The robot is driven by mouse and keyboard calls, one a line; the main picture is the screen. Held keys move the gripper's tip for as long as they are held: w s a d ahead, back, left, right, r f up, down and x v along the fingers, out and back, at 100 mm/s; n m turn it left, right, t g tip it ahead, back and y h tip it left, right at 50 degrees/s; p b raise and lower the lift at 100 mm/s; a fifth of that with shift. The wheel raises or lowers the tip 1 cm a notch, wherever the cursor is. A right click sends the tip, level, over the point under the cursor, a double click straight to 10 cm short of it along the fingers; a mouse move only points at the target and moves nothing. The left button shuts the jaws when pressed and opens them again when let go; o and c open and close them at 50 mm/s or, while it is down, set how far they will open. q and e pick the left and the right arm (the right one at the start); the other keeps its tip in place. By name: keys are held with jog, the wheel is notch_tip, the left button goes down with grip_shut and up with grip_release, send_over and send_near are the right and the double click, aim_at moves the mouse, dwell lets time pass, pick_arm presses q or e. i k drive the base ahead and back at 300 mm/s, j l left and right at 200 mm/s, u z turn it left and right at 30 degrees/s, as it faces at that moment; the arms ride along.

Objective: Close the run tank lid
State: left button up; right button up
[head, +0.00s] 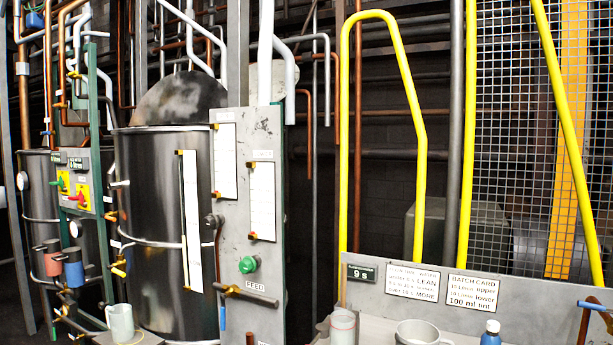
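A large dark cylindrical tank (150,220) stands left of centre, with a pale band around it. A dark, scuffed round lid (180,98) stands tilted up above its rim, so the tank looks open. The lid's right part is hidden behind the grey panel. No readable label names this tank as the run tank. Neither of my grippers shows in the head view.
A grey panel (262,170) with gauge strips, a green knob (248,264) and a FEED label covers the tank's right side. A smaller tank (40,190) stands at far left. Yellow rails (422,150) stand right.

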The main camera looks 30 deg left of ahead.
aim_at(185, 97)
jog(key=i+j, duration=0.1)
jog(key=j, duration=0.4)
jog(key=i+j, duration=0.1)
jog(key=j, duration=0.85)
jog(key=i+j, duration=0.15)
jog(key=j, duration=0.3)
jog(key=i+j, duration=0.1)
jog(key=j, duration=0.4)
jog(key=i+j, duration=0.1)
jog(key=j, duration=0.35)
jog(key=i+j+u, duration=0.1)
jog(key=j, duration=0.4)
jog(key=i+j, duration=0.1)
jog(key=j, duration=0.35)
jog(key=i+j, duration=0.15)
jog(key=j, duration=0.2)
jog(key=i+j, duration=0.1)
jog(key=j, duration=0.25)
jog(key=i+j, duration=0.15)
jog(key=j, duration=0.25)
jog(key=i+j, duration=0.15)
jog(key=j, duration=0.2)
jog(key=i+j, duration=0.15)
jog(key=j, duration=0.2)
jog(key=i+j, duration=0.1)
jog(key=j, duration=0.25)
